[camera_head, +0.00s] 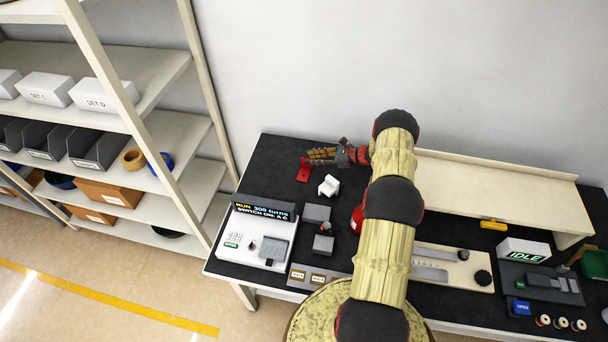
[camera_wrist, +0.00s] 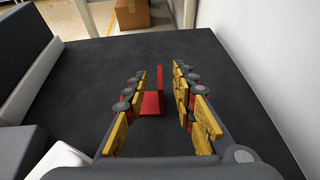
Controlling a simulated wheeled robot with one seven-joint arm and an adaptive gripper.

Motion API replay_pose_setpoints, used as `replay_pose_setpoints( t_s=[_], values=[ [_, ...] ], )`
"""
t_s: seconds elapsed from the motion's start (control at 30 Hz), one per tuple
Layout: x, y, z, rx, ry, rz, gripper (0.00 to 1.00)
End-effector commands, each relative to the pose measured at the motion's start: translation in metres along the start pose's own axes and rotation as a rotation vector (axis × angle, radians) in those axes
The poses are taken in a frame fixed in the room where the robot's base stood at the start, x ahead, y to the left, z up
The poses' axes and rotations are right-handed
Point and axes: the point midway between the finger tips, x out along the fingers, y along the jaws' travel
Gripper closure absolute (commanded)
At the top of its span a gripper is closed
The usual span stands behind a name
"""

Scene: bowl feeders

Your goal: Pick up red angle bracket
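The red angle bracket (camera_head: 304,170) sits on the dark table top near its back left part. In the wrist view the bracket (camera_wrist: 152,103) has a flat base on the table and an upright plate, and it shows between the finger lines. My gripper (camera_head: 322,156) reaches in from the right, low over the table. In the wrist view my gripper (camera_wrist: 157,110) is open, with yellow-padded fingers left and right of the bracket. A dark gap shows between the bracket and the right fingers. Whether the left fingers touch it I cannot tell.
A white part (camera_head: 329,186) stands in front of the bracket. A white device with a display (camera_head: 262,212) and grey blocks (camera_head: 317,213) lie nearer the front edge. A shelf rack (camera_head: 150,130) stands to the left. The table is bare behind the bracket.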

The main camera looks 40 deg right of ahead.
Motion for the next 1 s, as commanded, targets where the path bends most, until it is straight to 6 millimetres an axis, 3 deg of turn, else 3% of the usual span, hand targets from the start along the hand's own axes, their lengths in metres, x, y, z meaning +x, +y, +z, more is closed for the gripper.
replay_pose_setpoints(
  t_s=[0.13,0.57,0.83,1.0],
  values=[
    [0.006,0.000,-0.011,-0.001,0.000,0.000,0.73],
    [0.041,0.000,-0.011,-0.001,0.000,0.001,0.73],
    [0.078,0.001,-0.011,-0.002,0.000,0.001,0.73],
    [0.083,0.000,-0.011,-0.001,0.000,0.000,0.73]
  ],
)
